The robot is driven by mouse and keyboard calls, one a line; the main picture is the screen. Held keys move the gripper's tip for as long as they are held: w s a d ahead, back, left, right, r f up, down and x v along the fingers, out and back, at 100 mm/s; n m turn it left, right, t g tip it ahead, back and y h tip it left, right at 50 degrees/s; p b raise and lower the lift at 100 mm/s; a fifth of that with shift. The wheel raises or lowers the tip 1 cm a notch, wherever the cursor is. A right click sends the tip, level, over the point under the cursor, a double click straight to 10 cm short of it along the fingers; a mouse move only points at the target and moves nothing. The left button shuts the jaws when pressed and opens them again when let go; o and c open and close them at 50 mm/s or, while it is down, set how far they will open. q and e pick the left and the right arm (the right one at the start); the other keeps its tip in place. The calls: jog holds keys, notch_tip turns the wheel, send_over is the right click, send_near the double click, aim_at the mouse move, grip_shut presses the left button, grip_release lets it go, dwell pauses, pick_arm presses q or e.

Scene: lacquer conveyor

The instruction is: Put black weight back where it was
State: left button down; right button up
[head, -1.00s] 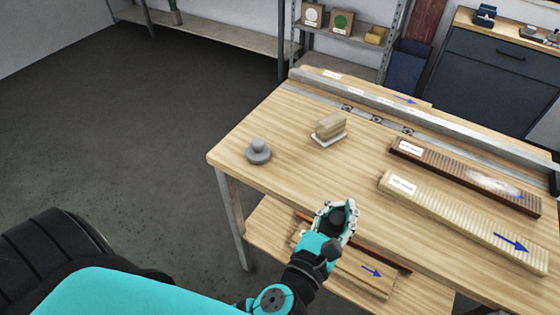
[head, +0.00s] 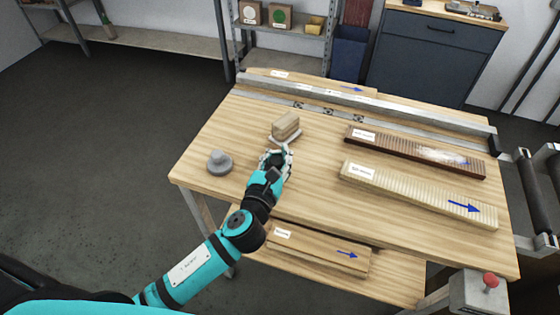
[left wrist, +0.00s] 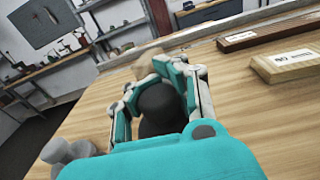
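My left gripper (head: 275,158) is over the table (head: 310,205), just in front of the wooden block. In the left wrist view a dark, rounded thing, which I take for the black weight (left wrist: 160,110), sits between the gripper's teal and white fingers, which close around it. In the head view the hand mostly hides it. I cannot tell whether its underside touches the table. A grey knobbed weight (head: 219,162) stands upright near the table's left edge, left of the gripper; it also shows in the left wrist view (left wrist: 66,152). My right gripper is not in view.
A wooden block (head: 286,124) lies on a pale plate just beyond the gripper. A dark ribbed strip (head: 415,150) and a pale ribbed strip (head: 418,193) lie to the right. A metal rail (head: 365,98) runs along the back. Bare tabletop lies between the grey weight and block.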

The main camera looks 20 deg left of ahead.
aim_at(280, 163)
pick_arm(q)
notch_tip(280, 163, down, 3)
jog(key=shift+f+b, duration=0.1)
jog(key=shift+b, duration=0.4)
jog(key=shift+f, duration=0.15)
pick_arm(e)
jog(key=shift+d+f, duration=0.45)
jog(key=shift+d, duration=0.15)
pick_arm(q)
jog(key=shift+f, duration=0.1)
jog(key=c, duration=1.2)
grip_release()
jog(key=shift+c, duration=0.2)
